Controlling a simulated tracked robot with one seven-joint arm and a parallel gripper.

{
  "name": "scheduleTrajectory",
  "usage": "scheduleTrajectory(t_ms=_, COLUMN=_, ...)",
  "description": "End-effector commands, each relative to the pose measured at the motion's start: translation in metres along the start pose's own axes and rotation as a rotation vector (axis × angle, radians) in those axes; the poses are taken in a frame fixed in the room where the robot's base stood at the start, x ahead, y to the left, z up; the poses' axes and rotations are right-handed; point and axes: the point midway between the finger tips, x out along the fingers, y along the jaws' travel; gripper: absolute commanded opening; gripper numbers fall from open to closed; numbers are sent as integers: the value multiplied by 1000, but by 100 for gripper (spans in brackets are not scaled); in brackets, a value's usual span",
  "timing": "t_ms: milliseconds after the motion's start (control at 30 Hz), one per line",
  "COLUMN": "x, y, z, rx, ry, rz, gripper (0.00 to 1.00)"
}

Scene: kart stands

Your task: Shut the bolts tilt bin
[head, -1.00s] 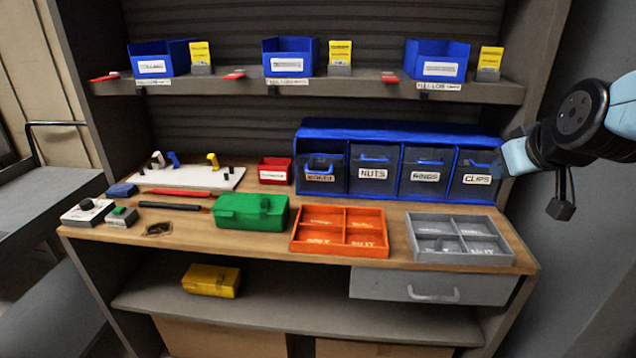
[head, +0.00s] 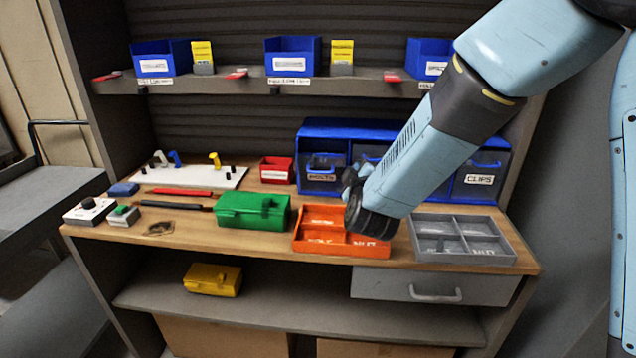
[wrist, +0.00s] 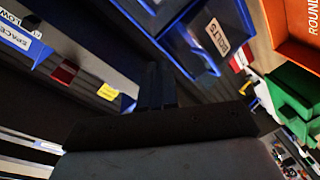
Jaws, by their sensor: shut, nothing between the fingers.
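The bolts tilt bin (head: 319,187) is the leftmost of the clear-fronted bins in the blue cabinet on the bench. Its front leans out at the top, unlike the upright fronts beside it. In the wrist view the bolts bin (wrist: 216,36) lies at the upper middle, with its label and blue handle showing. My gripper (head: 350,178) is just right of and in front of that bin, partly hidden by my wrist. In the wrist view its dark fingers (wrist: 156,86) are together with nothing between them. I cannot tell whether they touch the bin.
My arm hides most of the nuts and rings bins; the clips bin (head: 480,181) shows. An orange divided tray (head: 318,250) lies below my wrist, a green box (head: 252,211) to its left, a grey tray (head: 462,259) to its right. A shelf (head: 350,85) with blue bins runs above.

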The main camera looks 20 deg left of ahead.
Motion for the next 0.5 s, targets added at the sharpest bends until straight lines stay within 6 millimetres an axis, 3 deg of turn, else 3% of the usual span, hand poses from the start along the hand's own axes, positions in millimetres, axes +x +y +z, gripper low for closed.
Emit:
scheduleTrajectory(t_ms=33, x=0, y=-19, z=-5, rx=-45, ry=6, rz=19, gripper=0)
scheduleTrajectory(t_ms=300, x=-19, y=-93, z=-27, rx=-312, ry=16, rz=179, gripper=0)
scheduleTrajectory(t_ms=500, x=-44, y=-133, z=-36, rx=-482, ry=5, rz=284, gripper=0)
